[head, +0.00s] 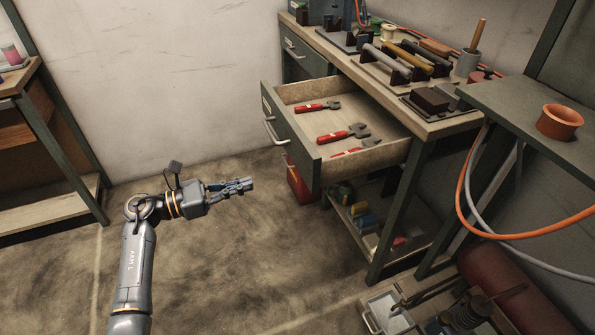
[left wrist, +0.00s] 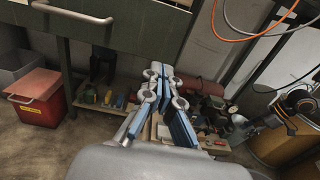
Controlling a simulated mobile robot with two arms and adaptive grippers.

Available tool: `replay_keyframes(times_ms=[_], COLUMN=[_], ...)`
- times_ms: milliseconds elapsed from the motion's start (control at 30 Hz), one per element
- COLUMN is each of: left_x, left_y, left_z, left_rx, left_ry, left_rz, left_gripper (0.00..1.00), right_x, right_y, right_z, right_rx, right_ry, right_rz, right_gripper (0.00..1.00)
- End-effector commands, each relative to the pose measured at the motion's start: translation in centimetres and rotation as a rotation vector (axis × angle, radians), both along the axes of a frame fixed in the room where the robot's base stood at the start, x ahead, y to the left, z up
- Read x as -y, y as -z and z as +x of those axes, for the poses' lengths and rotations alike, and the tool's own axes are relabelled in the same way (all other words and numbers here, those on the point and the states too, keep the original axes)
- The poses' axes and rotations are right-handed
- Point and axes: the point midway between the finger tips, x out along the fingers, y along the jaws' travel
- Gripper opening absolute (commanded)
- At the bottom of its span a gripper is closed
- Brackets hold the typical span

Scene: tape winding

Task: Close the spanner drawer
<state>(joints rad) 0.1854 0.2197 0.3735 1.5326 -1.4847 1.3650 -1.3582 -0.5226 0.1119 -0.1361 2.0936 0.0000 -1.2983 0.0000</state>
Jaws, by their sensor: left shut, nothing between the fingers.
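The spanner drawer (head: 292,143) is pulled out from the workbench in the head view. Several red-handled spanners (head: 345,133) lie inside it. Its front has a metal handle (head: 270,132). My left gripper (head: 248,184) is shut and empty, to the left of the drawer front and apart from it. In the left wrist view, the gripper (left wrist: 160,80) points toward the area under the drawer, and the drawer front (left wrist: 135,30) with its handle (left wrist: 72,14) crosses the top.
The workbench top (head: 450,125) holds several tools and blocks. A red bin (head: 300,183) stands under the drawer, and a lower shelf (head: 350,228) holds small items. Orange and grey hoses (head: 465,205) hang at the right. The floor around my left arm is clear.

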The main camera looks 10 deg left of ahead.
Motion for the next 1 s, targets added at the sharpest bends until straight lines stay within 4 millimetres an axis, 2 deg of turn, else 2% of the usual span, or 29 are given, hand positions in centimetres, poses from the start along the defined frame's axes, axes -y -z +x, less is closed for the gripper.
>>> replay_keyframes(times_ms=[300,533,733,1000], left_x=[5.6,9.1,10.4,10.7], left_y=[-0.3,-0.2,-0.1,0.0], left_z=[3.7,6.1,7.1,7.2], left_rx=[-0.002,-0.003,-0.005,-0.005], left_ry=[0.001,0.001,-0.001,-0.001], left_rz=[-0.012,-0.012,-0.009,-0.007], left_gripper=[0.00,0.00,0.00,0.00], right_x=[0.0,0.0,0.0,0.0], right_y=[0.8,1.0,1.0,1.0], right_z=[0.0,0.0,-0.1,-0.1], right_rx=[-0.003,-0.006,-0.007,-0.007], right_ry=[-0.001,-0.001,-0.001,-0.001], right_rz=[0.000,0.000,-0.001,0.000], right_gripper=[0.41,0.41,0.41,0.41])
